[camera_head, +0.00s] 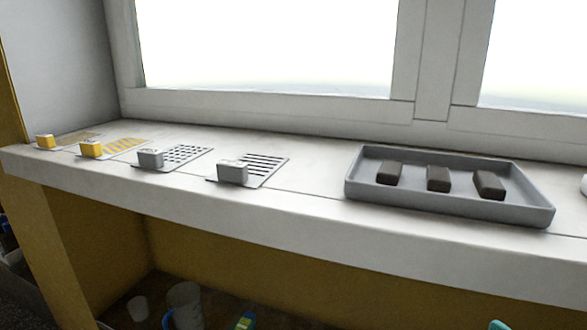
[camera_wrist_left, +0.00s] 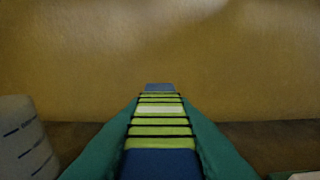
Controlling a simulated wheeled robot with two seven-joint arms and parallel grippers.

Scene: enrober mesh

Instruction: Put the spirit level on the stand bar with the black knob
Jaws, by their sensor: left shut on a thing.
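My left gripper (camera_wrist_left: 160,135) has teal fingers shut on a narrow blue and yellow-green thing with dark cross bands and a pale middle patch, which looks like the spirit level (camera_wrist_left: 160,143). In the head view only the top of my left gripper (camera_head: 244,322) shows at the bottom edge, low in front of the sill. A teal tip of my right gripper (camera_head: 498,325) shows at the bottom right; its jaws are cut off. I do not see a stand bar or a black knob in either view.
A white sill (camera_head: 310,185) carries a grey tray (camera_head: 450,209) with dark bars, and several mesh sheets with yellow or grey blocks. Below stand a jug (camera_head: 186,303), also at left in the left wrist view (camera_wrist_left: 24,140), and a small cup (camera_head: 138,308). A tan wall (camera_wrist_left: 160,50) is behind.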

